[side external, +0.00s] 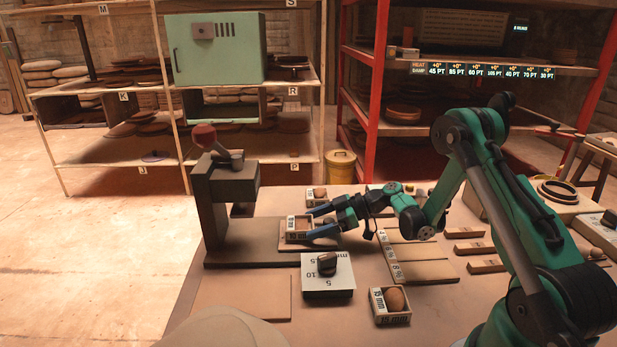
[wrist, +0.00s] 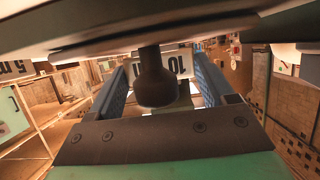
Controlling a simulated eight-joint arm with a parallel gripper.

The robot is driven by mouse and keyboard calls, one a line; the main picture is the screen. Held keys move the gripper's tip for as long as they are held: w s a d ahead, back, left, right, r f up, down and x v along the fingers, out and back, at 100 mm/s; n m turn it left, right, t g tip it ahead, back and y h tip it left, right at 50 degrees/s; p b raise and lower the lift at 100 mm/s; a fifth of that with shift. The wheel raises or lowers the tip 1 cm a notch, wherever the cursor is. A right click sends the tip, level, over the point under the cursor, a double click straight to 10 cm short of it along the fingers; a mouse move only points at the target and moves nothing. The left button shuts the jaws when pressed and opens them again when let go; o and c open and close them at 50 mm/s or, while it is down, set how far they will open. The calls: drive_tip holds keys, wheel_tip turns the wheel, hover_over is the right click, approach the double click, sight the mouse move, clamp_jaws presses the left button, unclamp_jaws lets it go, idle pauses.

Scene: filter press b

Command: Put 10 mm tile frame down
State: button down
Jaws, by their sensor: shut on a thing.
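The 10 mm tile frame (side external: 293,238) is a small open box with a white label, at the wooden board beside the press. My gripper (side external: 311,223) reaches in from the right, its blue fingers shut on the frame. I cannot tell whether the frame touches the board or hangs just above it. In the wrist view its "10 m" label (wrist: 180,70) shows upside down between the blue fingers of my gripper (wrist: 163,72). A dark round knob hides part of the frame there.
The dark press (side external: 213,200) with a red-knobbed lever stands just left. A dial box (side external: 328,274) is in front, and a 15 mm frame (side external: 391,306) with a round lump lies nearer. Another frame (side external: 318,194) sits behind. Thickness-marked boards (side external: 425,262) lie right; a bare board (side external: 242,298) lies front left.

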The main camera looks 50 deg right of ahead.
drive_tip(key=shift+f, duration=0.1)
unclamp_jaws()
drive_tip(key=shift+f, duration=0.1)
